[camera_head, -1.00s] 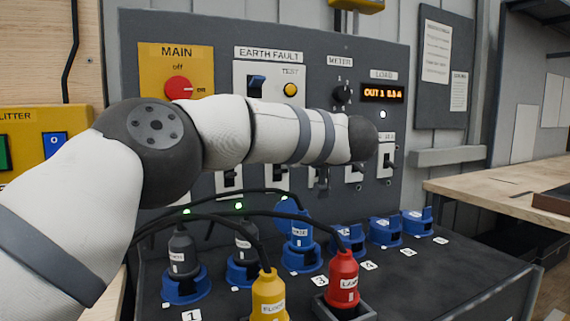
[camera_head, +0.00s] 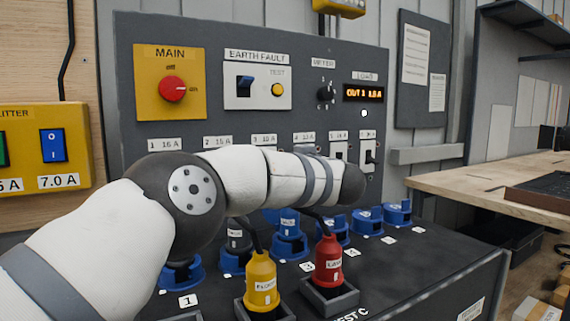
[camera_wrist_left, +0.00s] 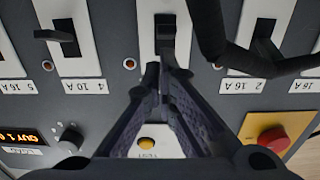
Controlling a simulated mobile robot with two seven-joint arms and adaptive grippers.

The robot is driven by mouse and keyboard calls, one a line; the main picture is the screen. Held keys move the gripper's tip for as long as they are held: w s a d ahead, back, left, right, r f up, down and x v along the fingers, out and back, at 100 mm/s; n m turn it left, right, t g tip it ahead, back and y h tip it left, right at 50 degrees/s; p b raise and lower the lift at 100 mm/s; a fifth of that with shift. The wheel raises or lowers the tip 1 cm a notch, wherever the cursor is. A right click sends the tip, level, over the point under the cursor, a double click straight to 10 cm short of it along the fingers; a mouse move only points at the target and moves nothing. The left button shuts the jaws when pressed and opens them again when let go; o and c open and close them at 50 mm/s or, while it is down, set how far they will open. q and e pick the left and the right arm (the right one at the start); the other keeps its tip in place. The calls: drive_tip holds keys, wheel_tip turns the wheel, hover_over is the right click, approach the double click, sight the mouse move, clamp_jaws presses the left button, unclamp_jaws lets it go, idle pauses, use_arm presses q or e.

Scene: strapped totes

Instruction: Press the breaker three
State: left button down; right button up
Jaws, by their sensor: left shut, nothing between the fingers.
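Breaker three (camera_wrist_left: 165,32) is the middle switch in the left wrist view, on a white plate between the switches labelled 4 and 2. Its dark lever shows in that upside-down view. My left gripper (camera_wrist_left: 163,72) is shut and empty, its fingertips just below that lever in the picture. I cannot tell whether they touch it. In the head view my left arm covers the breaker and the gripper; the label for breaker three (camera_head: 264,139) shows above the arm. My right gripper is in neither view.
The red main knob (camera_head: 172,89), earth fault switch (camera_head: 245,83), meter knob (camera_head: 325,93) and lit load display (camera_head: 363,93) are above the breakers. Yellow (camera_head: 261,279) and red (camera_head: 328,261) plugs stand in front. A dark cable crosses the wrist view near breaker 2.

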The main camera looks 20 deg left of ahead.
use_arm(q)
drive_tip(key=v, duration=1.1)
drive_tip(key=shift+s+d, duration=0.2)
drive_tip(key=shift+d, duration=0.1)
